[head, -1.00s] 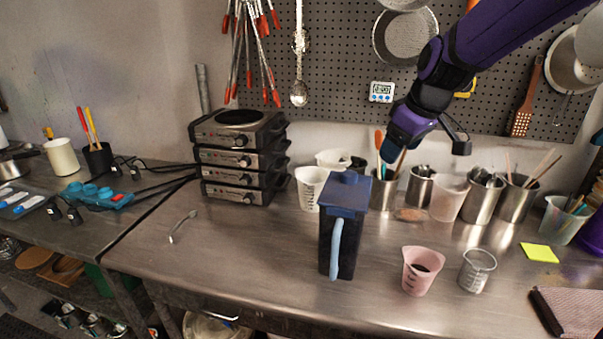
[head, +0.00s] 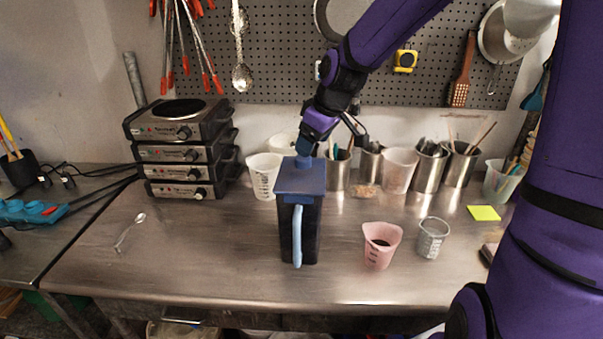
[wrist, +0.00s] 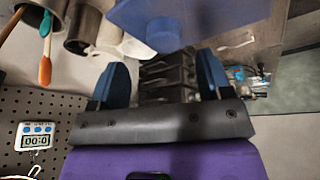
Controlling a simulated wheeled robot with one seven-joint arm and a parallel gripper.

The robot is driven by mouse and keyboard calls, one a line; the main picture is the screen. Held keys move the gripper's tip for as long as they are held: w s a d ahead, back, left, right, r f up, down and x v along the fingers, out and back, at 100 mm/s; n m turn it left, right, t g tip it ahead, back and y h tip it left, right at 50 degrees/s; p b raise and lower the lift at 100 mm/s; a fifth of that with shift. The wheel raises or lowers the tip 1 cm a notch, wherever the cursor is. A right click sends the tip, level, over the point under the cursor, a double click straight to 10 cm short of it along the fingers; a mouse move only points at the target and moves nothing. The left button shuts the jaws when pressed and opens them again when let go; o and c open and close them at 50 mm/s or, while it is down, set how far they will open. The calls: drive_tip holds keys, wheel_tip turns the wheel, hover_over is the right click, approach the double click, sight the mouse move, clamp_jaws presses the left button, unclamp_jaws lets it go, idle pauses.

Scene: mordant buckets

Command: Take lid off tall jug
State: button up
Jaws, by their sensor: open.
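The tall jug (head: 313,230) is dark blue with a light blue handle (head: 297,238) facing me. It stands upright on the steel table. Its flat blue lid (head: 300,182) is on top. My gripper (head: 304,157) points down just above the lid, near its back part, and covers some of it. In the wrist view the two blue fingers of my gripper (wrist: 163,68) are spread with nothing between them. The lid (wrist: 205,18) with its round knob (wrist: 163,34) lies just beyond the fingertips. I cannot tell whether the fingers touch the knob.
White measuring jugs (head: 264,175) and steel cans (head: 429,165) with tools stand behind. Stacked hot plates (head: 180,150) are left. The table's front left is clear except a spoon (head: 128,232).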

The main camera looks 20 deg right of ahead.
sight(302, 174)
drive_tip(key=x, duration=0.3)
drive_tip(key=shift+a+f, duration=0.15)
drive_tip(key=shift+a, duration=0.2)
drive_tip(key=shift+w+a+f, duration=0.1)
drive_tip(key=shift+w+f, duration=0.2)
drive_tip(key=shift+f, duration=0.3)
drive_tip(key=c, duration=1)
